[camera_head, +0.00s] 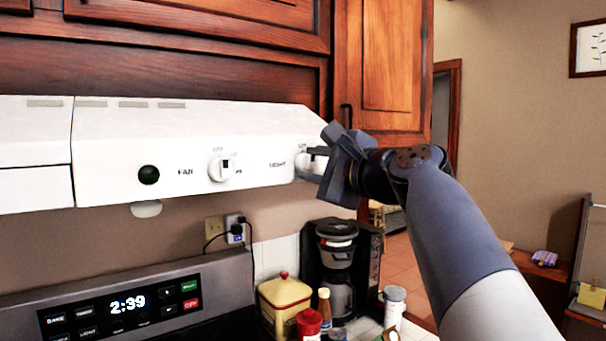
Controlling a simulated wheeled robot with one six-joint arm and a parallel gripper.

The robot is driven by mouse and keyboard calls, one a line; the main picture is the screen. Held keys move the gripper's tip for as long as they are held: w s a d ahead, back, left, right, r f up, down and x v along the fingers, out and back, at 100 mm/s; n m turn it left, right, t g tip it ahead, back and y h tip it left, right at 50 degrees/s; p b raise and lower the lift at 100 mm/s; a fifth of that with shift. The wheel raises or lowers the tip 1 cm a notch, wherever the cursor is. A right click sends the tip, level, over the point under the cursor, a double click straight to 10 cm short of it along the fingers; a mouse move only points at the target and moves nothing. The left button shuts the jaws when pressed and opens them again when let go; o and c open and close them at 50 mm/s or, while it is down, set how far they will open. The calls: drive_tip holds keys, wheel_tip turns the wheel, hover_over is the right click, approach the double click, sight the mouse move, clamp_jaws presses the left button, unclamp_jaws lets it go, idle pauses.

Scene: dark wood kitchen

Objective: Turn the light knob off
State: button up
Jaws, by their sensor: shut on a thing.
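The light knob (304,163) is white and sits at the right end of the white range hood (120,180), just right of the printed word LIGHT. My gripper (316,161) comes from the right and is shut on the knob. The fingers and the gripper body cover much of the knob, so its pointer and turned position are hidden.
A second white knob (222,167) is next to the word FAN on the hood. Wooden cabinets (385,60) hang above and behind my gripper. Below stand a coffee maker (338,260), a yellow canister (285,303) and several bottles. Open room lies to the right.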

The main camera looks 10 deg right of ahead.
drive_tip(key=shift+f+n+b, duration=0.1)
drive_tip(key=shift+n+b, duration=0.2)
drive_tip(key=shift+n, duration=0.3)
drive_tip(key=o, duration=1)
drive_tip(key=shift+c, duration=0.2)
drive_tip(key=shift+s, duration=0.1)
drive_tip(key=b+v, duration=0.3)
drive_tip(key=v, duration=0.7)
drive_tip(key=shift+s, duration=0.25)
drive_tip(key=shift+d+n, duration=0.1)
drive_tip(key=shift+n, duration=0.2)
drive_tip(key=shift+p+x, duration=1.45)
drive_tip(key=shift+x, duration=3.95)
